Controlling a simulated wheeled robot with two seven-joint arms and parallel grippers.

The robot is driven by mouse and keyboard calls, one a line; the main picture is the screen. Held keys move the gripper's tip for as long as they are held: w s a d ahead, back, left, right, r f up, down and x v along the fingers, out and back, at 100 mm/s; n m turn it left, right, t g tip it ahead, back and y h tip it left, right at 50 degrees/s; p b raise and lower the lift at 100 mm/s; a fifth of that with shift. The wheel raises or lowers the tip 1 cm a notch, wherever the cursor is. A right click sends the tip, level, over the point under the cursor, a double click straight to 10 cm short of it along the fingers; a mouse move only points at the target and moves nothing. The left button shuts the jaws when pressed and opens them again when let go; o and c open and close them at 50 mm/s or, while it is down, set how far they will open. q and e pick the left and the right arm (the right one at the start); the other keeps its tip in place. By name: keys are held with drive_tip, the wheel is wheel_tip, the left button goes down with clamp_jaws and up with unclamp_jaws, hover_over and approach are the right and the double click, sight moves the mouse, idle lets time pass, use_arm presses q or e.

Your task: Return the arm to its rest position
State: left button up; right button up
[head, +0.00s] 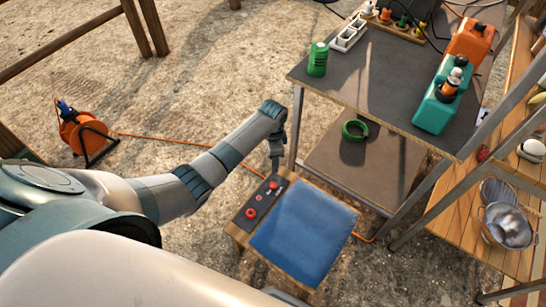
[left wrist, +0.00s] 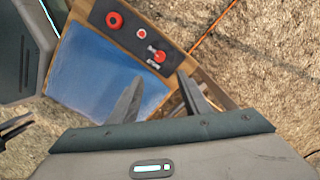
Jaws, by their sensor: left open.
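My left arm reaches in from the left in the head view. Its gripper (head: 275,160) points down above the button end of a low stand with a blue pad (head: 305,232). In the left wrist view the two fingers of the left gripper (left wrist: 160,93) are spread apart with nothing between them. The blue pad (left wrist: 105,75) and the dark panel with red buttons (left wrist: 140,35) lie below and beyond the fingers. Dark prongs at the left edge of the wrist view look like my right gripper (left wrist: 15,128); whether they are open is unclear.
A grey-topped workbench (head: 375,88) stands right of the arm, with a green can (head: 318,59) and a teal canister (head: 436,108) on it. A green ring (head: 354,130) lies on its lower shelf. An orange cable reel (head: 84,133) stands on the ground at left.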

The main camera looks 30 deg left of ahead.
use_arm(q)
drive_tip(key=shift+r, duration=0.25)
drive_tip(key=shift+s, duration=0.1)
idle(0.4)
drive_tip(key=s+d+f+n+t, duration=0.1)
drive_tip(key=s+d+n, duration=0.4)
drive_tip(key=s, duration=1.2)
drive_tip(key=s+d+r+n+t, duration=0.1)
drive_tip(key=s+r+n, duration=0.1)
drive_tip(key=s+r, duration=0.55)
drive_tip(key=s+d+r+n+t, duration=0.15)
drive_tip(key=s+r, duration=0.25)
drive_tip(key=s, duration=0.6)
wheel_tip(320, 180, down, 30)
drive_tip(key=w+d+t+h+p, duration=0.1)
drive_tip(key=d+t+p, duration=0.1)
drive_tip(key=p, duration=0.1)
drive_tip(key=shift+w+d+f+m+p, duration=0.2)
drive_tip(key=shift+d+f+m+p, duration=0.05)
drive_tip(key=shift+d+m+p, duration=0.1)
use_arm(e)
drive_tip(key=shift+w+a+r+t+y, duration=0.15)
drive_tip(key=shift+w+a+r+t, duration=0.15)
drive_tip(key=shift+w+a+t, duration=0.2)
drive_tip(key=shift+w+a+r+t+y, duration=0.1)
drive_tip(key=shift+w+a+r+t, duration=0.25)
drive_tip(key=shift+w+a, duration=0.3)
drive_tip(key=shift+w+a+r+t+y, duration=0.15)
drive_tip(key=shift+w+a+r+t, duration=0.1)
drive_tip(key=shift+w+a+t, duration=0.25)
